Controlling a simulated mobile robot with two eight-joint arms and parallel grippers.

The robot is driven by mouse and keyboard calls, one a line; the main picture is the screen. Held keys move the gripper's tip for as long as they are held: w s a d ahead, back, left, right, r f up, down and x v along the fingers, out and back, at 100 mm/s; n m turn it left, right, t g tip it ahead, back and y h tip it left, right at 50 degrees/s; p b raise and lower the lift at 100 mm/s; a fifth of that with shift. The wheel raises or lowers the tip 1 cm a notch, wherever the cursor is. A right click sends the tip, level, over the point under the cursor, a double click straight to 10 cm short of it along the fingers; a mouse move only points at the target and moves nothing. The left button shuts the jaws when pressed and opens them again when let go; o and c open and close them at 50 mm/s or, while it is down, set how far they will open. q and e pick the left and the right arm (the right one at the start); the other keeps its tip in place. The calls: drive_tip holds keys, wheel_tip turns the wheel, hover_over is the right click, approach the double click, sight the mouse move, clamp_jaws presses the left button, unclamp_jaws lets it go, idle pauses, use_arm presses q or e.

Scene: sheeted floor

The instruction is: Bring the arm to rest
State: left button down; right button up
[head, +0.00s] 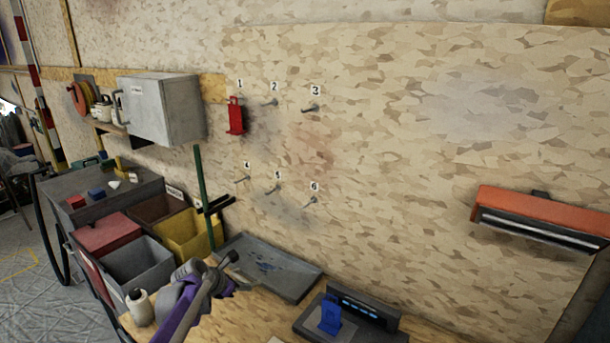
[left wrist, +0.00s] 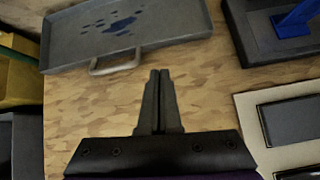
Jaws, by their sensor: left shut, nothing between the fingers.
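My left gripper (head: 232,257) comes in from the lower left in the head view, on a purple arm. It is over the wooden bench, near the front edge of a grey tray. In the left wrist view my left gripper (left wrist: 159,75) has its two fingers together with nothing between them, pointing toward the tray's handle. It looks apart from the tray, though the height above the bench is hard to tell. My right gripper is not in view.
A grey tray (head: 290,284) lies against the wall, beside a dark device (head: 385,318) with a blue item (head: 330,314). Bins, including a yellow one (head: 184,234), and a white bottle (head: 139,307) stand left.

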use_arm(q)
drive_tip(key=s+d+r+m+g+y, duration=0.1)
drive_tip(key=s+d+r+m, duration=0.2)
drive_tip(key=s+m, duration=0.6)
drive_tip(key=s+d+r+m+g+y, duration=0.1)
drive_tip(key=s+d+r+m, duration=0.3)
drive_tip(key=s, duration=0.9)
drive_tip(key=s+a+f+m+y, duration=0.1)
drive_tip(key=s+f+m, duration=0.2)
drive_tip(key=s+m, duration=0.4)
drive_tip(key=s+a+f+m+y, duration=0.1)
drive_tip(key=s+f+m, duration=0.2)
drive_tip(key=s+m, duration=0.5)
drive_tip(key=s, duration=0.5)
drive_tip(key=shift+a+y+p, duration=0.3)
drive_tip(key=shift+a, duration=0.05)
